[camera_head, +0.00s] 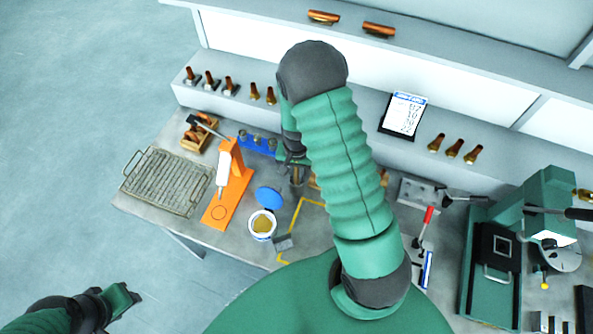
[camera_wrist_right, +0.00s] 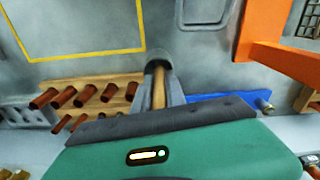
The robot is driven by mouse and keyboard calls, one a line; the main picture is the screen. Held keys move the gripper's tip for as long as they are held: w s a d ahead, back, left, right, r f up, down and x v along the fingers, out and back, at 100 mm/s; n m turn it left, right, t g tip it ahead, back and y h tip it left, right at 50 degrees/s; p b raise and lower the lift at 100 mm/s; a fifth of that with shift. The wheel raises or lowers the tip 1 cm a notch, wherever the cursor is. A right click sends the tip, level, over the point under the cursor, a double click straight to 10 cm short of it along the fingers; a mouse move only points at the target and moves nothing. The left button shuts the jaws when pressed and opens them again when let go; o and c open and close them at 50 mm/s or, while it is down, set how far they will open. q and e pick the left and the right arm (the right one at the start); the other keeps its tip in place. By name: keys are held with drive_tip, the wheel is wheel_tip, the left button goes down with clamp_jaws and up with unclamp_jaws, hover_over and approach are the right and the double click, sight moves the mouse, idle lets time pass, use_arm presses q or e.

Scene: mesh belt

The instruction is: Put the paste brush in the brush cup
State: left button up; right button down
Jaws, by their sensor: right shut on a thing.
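My right gripper (camera_head: 294,160) is mostly behind my own forearm in the head view, low over the bench. In the right wrist view its fingers (camera_wrist_right: 159,78) are shut on the tan wooden handle of the paste brush (camera_wrist_right: 158,90). The brush points away from the gripper, and its bristle end is hidden. I cannot tell how deep the brush sits. My left gripper (camera_head: 122,297) is off the bench, its jaws unclear.
An open paste tin (camera_head: 262,224) with a blue lid (camera_head: 269,197) stands nearby. Left are an orange stand (camera_head: 235,185), a blue rack (camera_head: 257,145) and a wire-handled grill (camera_head: 165,182). A wooden rack (camera_wrist_right: 118,84) with several copper pieces is close beside the gripper.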

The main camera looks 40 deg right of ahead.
drive_tip(key=c, duration=1.3)
unclamp_jaws()
drive_tip(key=shift+s+a, duration=0.15)
